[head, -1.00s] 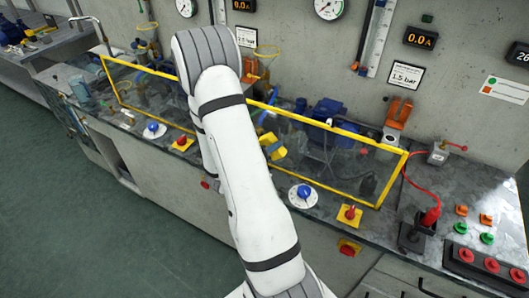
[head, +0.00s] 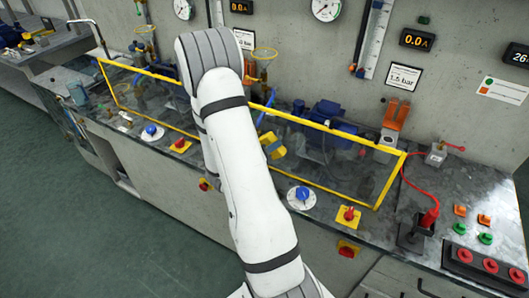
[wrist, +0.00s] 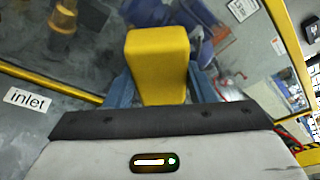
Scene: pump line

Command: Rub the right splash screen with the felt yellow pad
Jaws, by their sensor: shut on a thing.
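The felt pad (wrist: 157,55) is a yellow block. My gripper (wrist: 160,88) is shut on it, with blue fingers on both sides of it. In the head view the yellow pad (head: 275,152) shows just right of my white arm, in front of the left part of the right splash screen. The right splash screen (head: 333,129) is a clear panel in a yellow frame, leaning along the bench front. Its frame also shows in the wrist view (wrist: 48,86). I cannot tell whether the pad touches the clear panel. My arm hides the screen's left end.
Another yellow-framed screen (head: 150,72) stands left of my arm. A blue-and-white dial (head: 301,197) and a red-and-yellow switch (head: 348,215) sit before the right screen. A blue pump (head: 325,118) is behind it. A red cable plug (head: 429,217) stands at right.

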